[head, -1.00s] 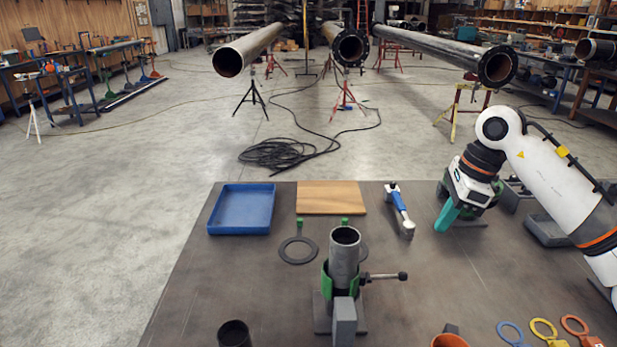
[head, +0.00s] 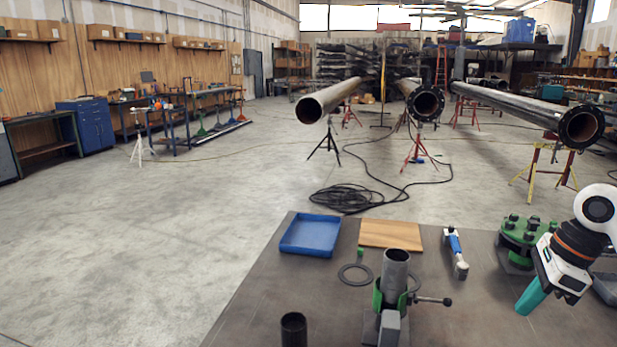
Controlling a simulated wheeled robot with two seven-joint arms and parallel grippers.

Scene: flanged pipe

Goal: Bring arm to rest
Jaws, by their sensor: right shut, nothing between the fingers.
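My right gripper (head: 529,299) hangs over the right part of the dark table (head: 460,318), with its teal fingers shut together and pointing down and left. Nothing is held between them. My left gripper is not in view. A grey pipe piece (head: 396,272) stands upright in a green clamp (head: 378,300), well left of the right gripper. A green flanged piece with dark bolts (head: 524,232) sits behind the gripper and slightly to its left, apart from the fingers.
On the table are a blue tray (head: 310,234), a wooden board (head: 391,233), a blue-handled tool (head: 456,252), a dark ring (head: 355,274) and a black cup (head: 293,328). Long pipes (head: 334,99) rest on stands beyond. The floor at left is clear.

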